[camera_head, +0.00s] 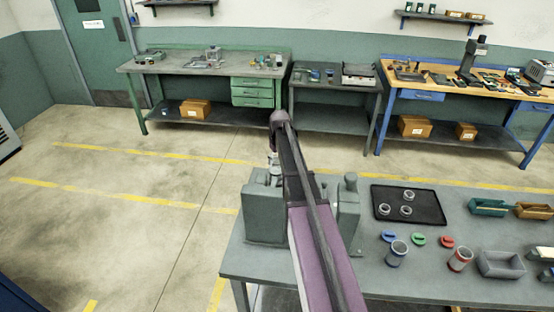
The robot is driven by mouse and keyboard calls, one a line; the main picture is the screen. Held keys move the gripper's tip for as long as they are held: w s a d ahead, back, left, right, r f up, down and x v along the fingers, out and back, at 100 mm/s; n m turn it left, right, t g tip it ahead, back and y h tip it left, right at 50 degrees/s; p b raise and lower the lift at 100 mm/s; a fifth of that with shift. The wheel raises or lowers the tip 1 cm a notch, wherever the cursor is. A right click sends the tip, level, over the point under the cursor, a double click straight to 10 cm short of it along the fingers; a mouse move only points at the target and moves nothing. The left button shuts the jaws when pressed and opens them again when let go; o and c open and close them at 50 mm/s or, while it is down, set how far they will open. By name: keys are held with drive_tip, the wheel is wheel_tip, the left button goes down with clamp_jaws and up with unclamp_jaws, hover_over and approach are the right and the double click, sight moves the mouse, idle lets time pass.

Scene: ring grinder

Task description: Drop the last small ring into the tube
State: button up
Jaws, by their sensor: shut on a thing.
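My arm reaches up from the bottom middle and bends down at its far end. My gripper (273,158) shows only as a small piece there, just above the grey grinder (264,215). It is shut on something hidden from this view. Two grey tubes stand on the table, one with a blue base (397,255) and one with a red base (459,260). Three pale rings, (408,195) being the rearmost, lie on a black tray (430,218). The gripper is well to the left of the tray and tubes.
My arm hides the grinder's middle. Workbenches (205,62) stand at the back wall, with clear floor between.

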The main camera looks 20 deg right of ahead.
drive_tip(key=shift+f, duration=0.1)
idle(0.8)
drive_tip(key=o, duration=1.2)
drive_tip(key=shift+r+p, duration=3.5)
drive_tip(key=shift+r, duration=0.05)
drive_tip(key=s+a+m, duration=0.1)
drive_tip(key=s+a, duration=2.2)
drive_tip(key=s, duration=0.1)
drive_tip(key=shift+g, duration=0.7)
drive_tip(key=f+b, duration=0.7)
drive_tip(key=s+f+b, duration=0.1)
drive_tip(key=f+b, duration=1.3)
drive_tip(key=shift+s+d+f, duration=0.1)
drive_tip(key=shift+s+f, duration=0.05)
drive_tip(key=shift+s, duration=0.2)
